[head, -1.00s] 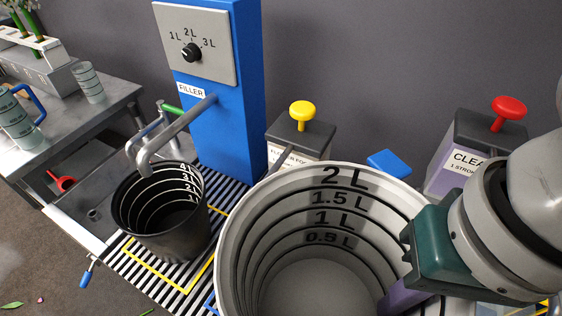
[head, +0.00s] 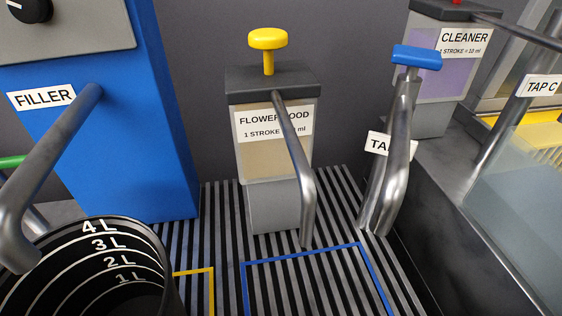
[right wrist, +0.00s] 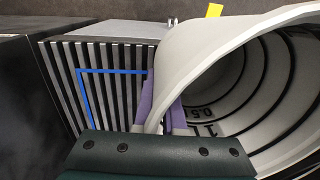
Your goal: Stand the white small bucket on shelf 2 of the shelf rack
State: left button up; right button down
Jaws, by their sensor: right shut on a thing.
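The white small bucket (right wrist: 190,70) fills the right of the right wrist view, with dark rings and volume marks inside. My right gripper (right wrist: 162,110) is shut on its wall, one purple finger on each side of the rim. The bucket's mouth faces the wrist camera, and its base is hidden. The head view shows neither the bucket nor my right gripper now. The shelf rack and my left gripper are not in view.
A black bucket (head: 90,270) stands under the blue filler (head: 120,120). A flower food dispenser (head: 272,125), a tap (head: 392,150) and a cleaner dispenser (head: 440,65) stand along the wall. The blue-outlined slatted area (head: 315,285) is empty.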

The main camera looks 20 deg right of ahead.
jog(key=w+d+f+b, duration=0.1)
jog(key=w+d, duration=0.2)
jog(key=d, duration=0.2)
jog(key=w+d+f+b, duration=0.1)
jog(key=w+d+b, duration=0.1)
jog(key=d, duration=0.3)
jog(key=w+d+f+b, duration=0.1)
jog(key=w+d, duration=0.3)
jog(key=d, duration=0.1)
jog(key=shift+w+d+f+b, duration=0.1)
jog(key=shift+w+d+b, duration=0.1)
jog(key=shift+d+b, duration=0.15)
jog(key=shift+f, duration=0.2)
jog(key=shift+r, duration=0.1)
jog(key=c, duration=1.5)
grip_release()
jog(key=o, duration=0.5)
